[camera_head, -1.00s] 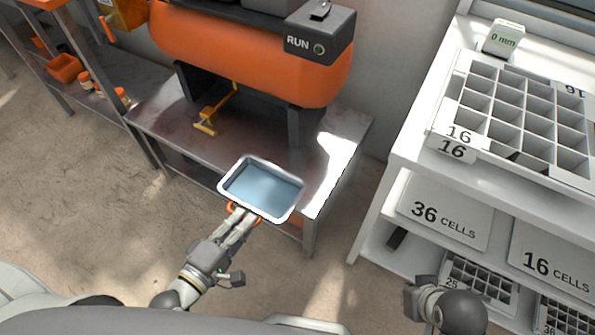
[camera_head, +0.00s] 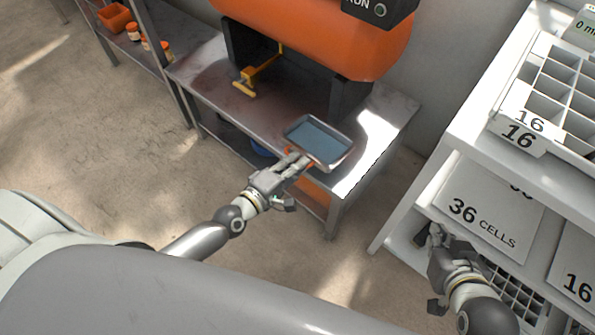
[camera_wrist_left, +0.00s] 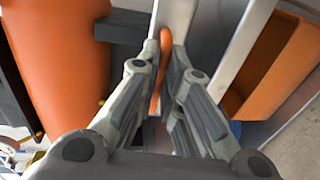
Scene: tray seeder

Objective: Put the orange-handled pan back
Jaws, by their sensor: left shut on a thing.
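The pan (camera_head: 319,139) is a shallow metal tray with a blue-grey inside. In the head view it is over the front edge of the metal bench (camera_head: 205,88), below the orange machine; I cannot tell whether it touches the bench. My left gripper (camera_head: 297,163) is shut on its orange handle, which shows between the fingers in the left wrist view (camera_wrist_left: 165,60). Most of the handle is hidden by the fingers in the head view. My right gripper (camera_head: 436,240) is at the white shelf on the right, away from the pan; its finger opening is unclear.
The orange machine (camera_head: 320,35) with a yellow lever (camera_head: 258,73) stands on the bench. A white rack (camera_head: 470,125) with cell trays and a 36 cells sign (camera_head: 490,205) stands on the right. Bare bench top lies left of the pan. Floor is clear between bench and rack.

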